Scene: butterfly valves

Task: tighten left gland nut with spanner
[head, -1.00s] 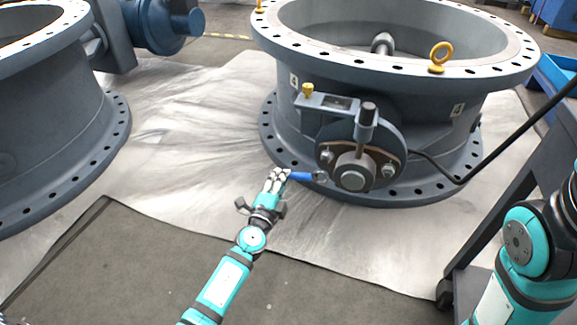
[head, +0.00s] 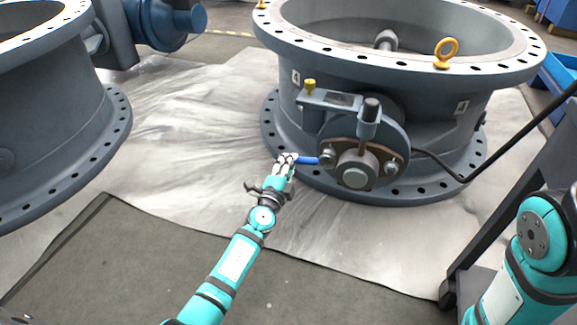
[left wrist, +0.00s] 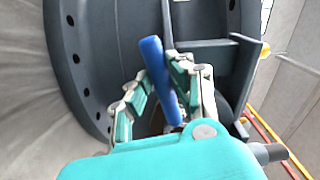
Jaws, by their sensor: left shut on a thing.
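The butterfly valve (head: 440,118) stands on the floor sheet. Its round gland plate (head: 395,140) carries a left gland nut (head: 327,155) and a right one (head: 390,168), with the shaft end (head: 357,170) between them. My left gripper (head: 288,161) is shut on the blue handle of the spanner (head: 306,160), just left of the plate. The spanner's far end lies at the left nut; I cannot tell whether it is seated on it. The left wrist view shows the blue handle (left wrist: 160,80) between the fingers; its head is hidden. My right gripper is out of view.
A second large valve body (head: 55,130) stands at the left. A yellow lifting eye (head: 445,50) tops the valve flange. The sheet (head: 200,120) left of the valve is clear.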

